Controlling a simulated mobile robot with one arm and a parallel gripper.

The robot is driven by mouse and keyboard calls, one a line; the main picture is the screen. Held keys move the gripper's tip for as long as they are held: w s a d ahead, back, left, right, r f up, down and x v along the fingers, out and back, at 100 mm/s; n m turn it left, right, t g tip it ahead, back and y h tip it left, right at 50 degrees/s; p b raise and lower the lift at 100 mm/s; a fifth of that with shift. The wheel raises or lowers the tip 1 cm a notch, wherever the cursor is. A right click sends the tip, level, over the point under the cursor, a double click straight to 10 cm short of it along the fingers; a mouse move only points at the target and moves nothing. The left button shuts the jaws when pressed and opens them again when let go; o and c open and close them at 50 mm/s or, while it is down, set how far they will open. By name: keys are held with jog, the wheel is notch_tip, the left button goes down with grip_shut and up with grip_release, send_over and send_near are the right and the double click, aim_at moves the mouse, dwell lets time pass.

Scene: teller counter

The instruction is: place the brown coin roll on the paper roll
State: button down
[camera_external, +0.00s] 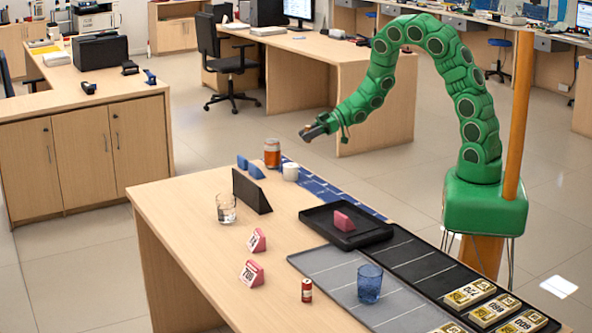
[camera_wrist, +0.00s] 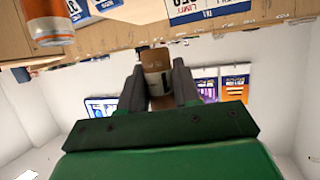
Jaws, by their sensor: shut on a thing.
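My gripper (camera_external: 311,132) is raised above the far end of the counter in the external view. In the wrist view my gripper (camera_wrist: 159,88) is shut on the brown coin roll (camera_wrist: 156,59), a small cylinder with a pale band. The coin roll is too small to make out clearly in the external view. A short white cylinder, which looks like the paper roll (camera_external: 290,172), stands on the counter below my gripper and slightly left of it. The two are apart. I cannot make out the paper roll in the wrist view.
An orange jar (camera_external: 272,153) stands close behind the white cylinder; it also shows in the wrist view (camera_wrist: 47,18). A black tray (camera_external: 375,236) and a blue mat (camera_external: 322,189) lie nearer the arm.

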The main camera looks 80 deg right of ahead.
send_over(291, 165)
jog(key=shift+a+f, duration=0.1)
jog(key=shift+f, duration=4.8)
jog(key=shift+f, duration=0.1)
jog(key=c, duration=0.8)
grip_release()
jog(key=v, duration=1.2)
